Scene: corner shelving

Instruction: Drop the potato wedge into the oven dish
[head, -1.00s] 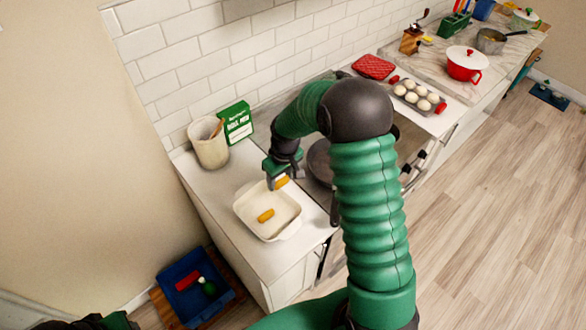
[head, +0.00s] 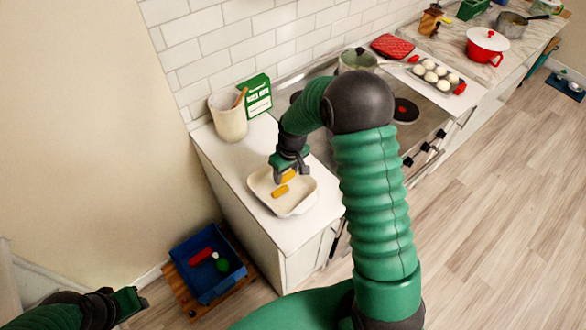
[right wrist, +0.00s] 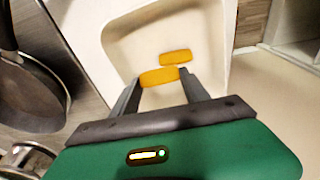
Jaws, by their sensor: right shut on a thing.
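The white oven dish (head: 301,204) stands on the near counter; its inside also shows in the right wrist view (right wrist: 122,42). One orange-yellow potato wedge (head: 280,191) lies in the dish, also seen in the right wrist view (right wrist: 176,57). My right gripper (head: 287,178) is over the dish, shut on a second potato wedge (right wrist: 159,77). The held wedge appears between the fingertips, close to the lying one; its height above the dish floor is hard to judge. My left gripper (head: 132,302) is low at the left, far from the dish, its jaws unclear.
A cream utensil crock (head: 228,117) and a green box (head: 256,95) stand behind the dish. The stove lies to the right, with a lidded pot (head: 357,60). A dark pan (right wrist: 28,90) shows beside the dish.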

